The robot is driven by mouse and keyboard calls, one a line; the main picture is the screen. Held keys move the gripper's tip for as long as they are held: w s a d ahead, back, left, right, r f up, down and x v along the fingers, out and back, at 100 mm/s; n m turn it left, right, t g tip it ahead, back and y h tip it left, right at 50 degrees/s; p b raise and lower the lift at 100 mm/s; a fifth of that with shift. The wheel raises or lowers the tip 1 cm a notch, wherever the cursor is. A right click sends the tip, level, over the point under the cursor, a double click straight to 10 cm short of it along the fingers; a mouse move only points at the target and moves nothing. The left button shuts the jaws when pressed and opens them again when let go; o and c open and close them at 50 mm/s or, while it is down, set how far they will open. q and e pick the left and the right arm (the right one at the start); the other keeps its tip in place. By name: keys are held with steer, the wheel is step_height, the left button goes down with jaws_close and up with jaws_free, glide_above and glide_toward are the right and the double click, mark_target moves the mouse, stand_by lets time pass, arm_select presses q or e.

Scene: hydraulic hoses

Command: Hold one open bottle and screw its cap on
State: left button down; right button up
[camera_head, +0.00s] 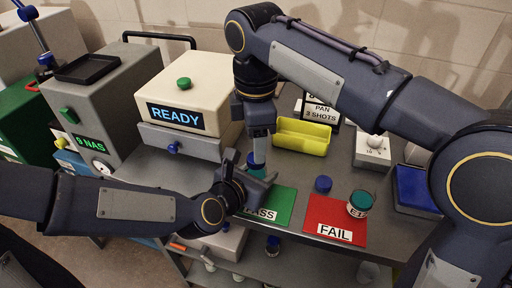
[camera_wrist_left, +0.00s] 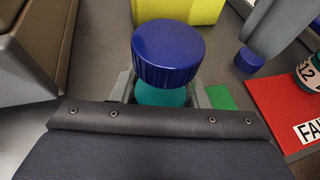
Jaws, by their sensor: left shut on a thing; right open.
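My left gripper (camera_head: 252,176) is shut on a bottle over the edge of the green PASS mat. The bottle's teal part (camera_wrist_left: 160,96) shows between the fingers in the left wrist view. A ribbed blue cap (camera_wrist_left: 168,52) is at the bottle's top; I cannot tell whether it is seated. My right gripper (camera_head: 258,150) is open and comes down from above at the bottle; its fingertips are partly hidden.
The green PASS mat (camera_head: 282,205) and red FAIL mat (camera_head: 322,214) lie at the front. A teal-topped bottle (camera_head: 360,203) stands on the red mat. A yellow tray (camera_head: 301,136), the READY box (camera_head: 185,90) and a knob box (camera_head: 373,151) stand behind. A blue tray (camera_head: 414,188) is right.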

steer(key=shift+r, duration=0.25)
steer(key=shift+c, duration=0.2)
steer(key=shift+a+r+n, duration=0.15)
steer(key=shift+r+n, duration=1.45)
steer(key=shift+r, duration=0.15)
steer(key=shift+f, duration=4)
steer(key=shift+c, duration=0.2)
